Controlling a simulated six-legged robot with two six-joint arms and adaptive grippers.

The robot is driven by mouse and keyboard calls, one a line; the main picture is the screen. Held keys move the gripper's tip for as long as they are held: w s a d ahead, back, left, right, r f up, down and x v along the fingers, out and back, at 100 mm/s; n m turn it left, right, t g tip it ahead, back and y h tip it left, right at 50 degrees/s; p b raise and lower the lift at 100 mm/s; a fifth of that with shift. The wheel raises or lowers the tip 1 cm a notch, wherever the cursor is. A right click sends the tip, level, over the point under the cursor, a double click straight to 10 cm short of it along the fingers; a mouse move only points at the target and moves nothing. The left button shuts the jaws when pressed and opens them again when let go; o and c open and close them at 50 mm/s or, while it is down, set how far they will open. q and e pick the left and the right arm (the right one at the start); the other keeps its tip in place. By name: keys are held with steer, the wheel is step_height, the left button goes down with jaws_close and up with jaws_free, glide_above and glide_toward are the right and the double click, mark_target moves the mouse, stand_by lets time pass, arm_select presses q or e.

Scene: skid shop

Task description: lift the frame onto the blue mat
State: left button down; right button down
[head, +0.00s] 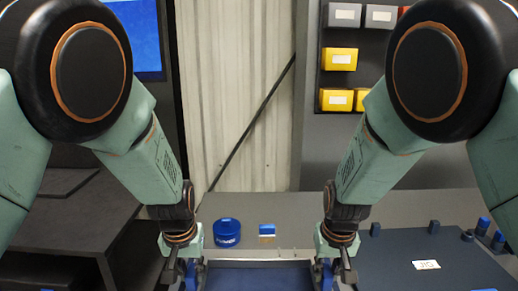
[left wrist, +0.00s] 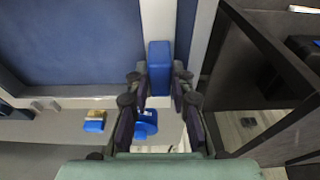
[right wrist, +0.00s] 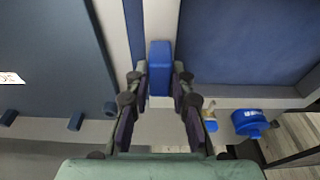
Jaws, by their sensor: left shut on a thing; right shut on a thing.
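The frame has a pale rim (left wrist: 155,20) with a blue handle on each side. My left gripper (head: 183,272) is shut on the left handle (left wrist: 160,68). My right gripper (head: 334,272) is shut on the right handle (right wrist: 160,68). A flat dark blue surface (head: 258,276) shows inside the rim, probably the blue mat. Narrow blue strips also show just outside the rim in both wrist views. I cannot tell whether the frame touches the blue surface or is above it. The near side of the frame is out of the head view.
A blue round tin (head: 227,233) and a small blue-and-tan block (head: 267,230) stand behind the frame. A dark jig plate (head: 425,262) with pegs lies to the right. A dark bench (head: 75,215) is at left. Yellow bins (head: 339,59) hang on the back wall.

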steer(key=c, duration=1.1)
jaws_free()
steer(key=shift+o, duration=0.3)
arm_select(q)
steer(key=c, duration=1.1)
jaws_free()
steer(key=shift+o, duration=0.3)
